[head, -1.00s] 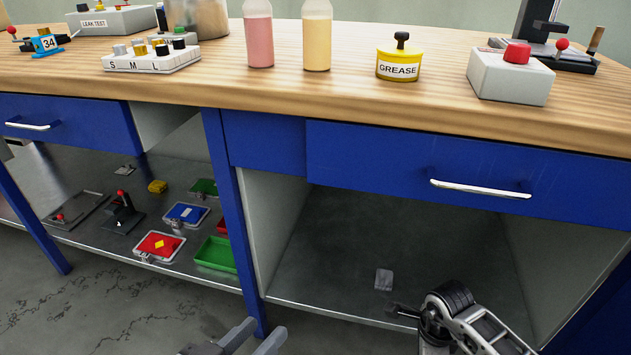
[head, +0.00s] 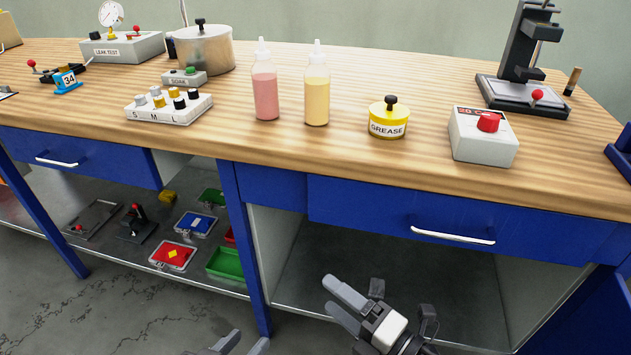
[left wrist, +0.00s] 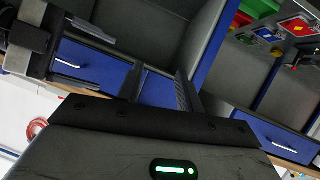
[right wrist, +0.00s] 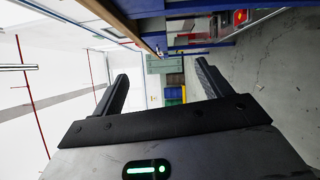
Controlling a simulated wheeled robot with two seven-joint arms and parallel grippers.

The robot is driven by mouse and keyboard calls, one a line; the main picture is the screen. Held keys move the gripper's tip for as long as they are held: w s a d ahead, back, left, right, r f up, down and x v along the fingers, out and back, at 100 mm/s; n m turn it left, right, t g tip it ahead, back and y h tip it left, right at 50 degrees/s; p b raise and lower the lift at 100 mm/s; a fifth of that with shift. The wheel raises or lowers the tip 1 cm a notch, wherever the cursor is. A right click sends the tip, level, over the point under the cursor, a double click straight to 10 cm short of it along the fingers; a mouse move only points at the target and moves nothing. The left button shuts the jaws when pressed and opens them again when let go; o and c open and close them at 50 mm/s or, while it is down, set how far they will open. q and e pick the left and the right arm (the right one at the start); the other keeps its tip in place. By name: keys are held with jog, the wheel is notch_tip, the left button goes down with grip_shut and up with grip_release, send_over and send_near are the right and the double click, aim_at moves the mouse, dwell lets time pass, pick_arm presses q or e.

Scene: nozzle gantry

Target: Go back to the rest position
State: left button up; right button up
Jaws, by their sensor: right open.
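My right gripper (head: 329,294) is open and empty in front of the lower right shelf bay, its fingers pointing up and left. Its two fingers also stand wide apart in the right wrist view (right wrist: 161,72). My left gripper (head: 250,339) shows only its fingertips at the bottom edge of the head view. In the left wrist view (left wrist: 158,82) its fingers are apart with nothing between them. Both grippers are in front of the blue workbench (head: 330,198), below its top, and appear clear of it.
The wooden top holds a grease pot (head: 388,122), two bottles (head: 266,97) (head: 317,100), a red-button box (head: 483,140) and a press (head: 525,70). Trays, such as a green one (head: 227,263), lie on the lower left shelf. A small grey piece (head: 377,288) shows behind my right gripper.

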jog(key=d+r+m+t+h+p, duration=0.4)
jog(key=d+r+m+h, duration=0.25)
jog(key=m, duration=0.75)
pick_arm(q)
notch_tip(320, 180, up, 5)
jog(key=s+a+g+y+p, duration=0.1)
jog(key=a+p, duration=0.2)
jog(key=p, duration=0.2)
jog(key=shift+s+y, duration=0.3)
jog(key=shift+s, duration=0.1)
pick_arm(e)
jog(key=s+d+f+m+g+h, duration=0.3)
jog(key=s+m+g, duration=0.2)
jog(key=m, duration=0.8)
jog(key=s, duration=0.3)
jog(key=shift+s+d+g+h, duration=0.2)
jog(key=shift+d+g+h, duration=0.05)
jog(key=shift+g+h, duration=0.15)
